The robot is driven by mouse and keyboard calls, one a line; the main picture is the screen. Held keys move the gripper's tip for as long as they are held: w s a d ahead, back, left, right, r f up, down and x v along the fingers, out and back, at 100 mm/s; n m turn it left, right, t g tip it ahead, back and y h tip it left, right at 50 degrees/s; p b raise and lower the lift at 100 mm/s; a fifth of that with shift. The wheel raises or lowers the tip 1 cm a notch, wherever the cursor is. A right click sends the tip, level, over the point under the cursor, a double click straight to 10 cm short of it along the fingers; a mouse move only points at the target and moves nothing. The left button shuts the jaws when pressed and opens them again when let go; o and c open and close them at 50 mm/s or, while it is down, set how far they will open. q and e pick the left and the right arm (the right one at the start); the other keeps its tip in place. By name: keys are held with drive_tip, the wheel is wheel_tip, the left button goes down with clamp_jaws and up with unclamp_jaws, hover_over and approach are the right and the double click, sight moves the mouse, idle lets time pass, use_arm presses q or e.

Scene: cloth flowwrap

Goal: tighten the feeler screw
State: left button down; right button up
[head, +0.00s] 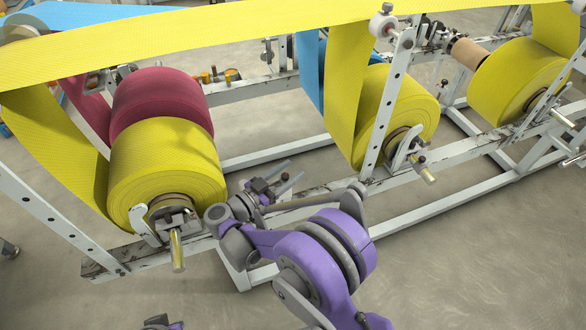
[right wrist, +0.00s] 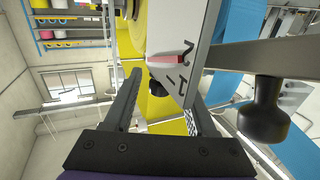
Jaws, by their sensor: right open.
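My right gripper (head: 285,175) is open beside the frame rail, between the front yellow roll and the middle yellow roll. In the right wrist view its two fingers (right wrist: 166,92) stand apart, with a small black knob (right wrist: 158,86) showing between them. The knob is at the lower end of a pale bracket with a red pointer-like piece (right wrist: 170,58). I cannot tell for sure whether this knob is the feeler screw, or whether a finger touches it. A small dark and purple part at the bottom edge of the head view may be my left gripper (head: 162,323); its jaws cannot be made out.
The front yellow roll (head: 165,165), a dark red roll (head: 160,100) and the middle yellow roll (head: 400,115) sit on the white frame (head: 330,195). A larger black knob (right wrist: 262,110) hangs right of the fingers. Bare floor (head: 480,270) lies in front.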

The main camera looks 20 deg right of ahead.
drive_tip(key=v, duration=0.9)
drive_tip(key=shift+p, duration=0.3)
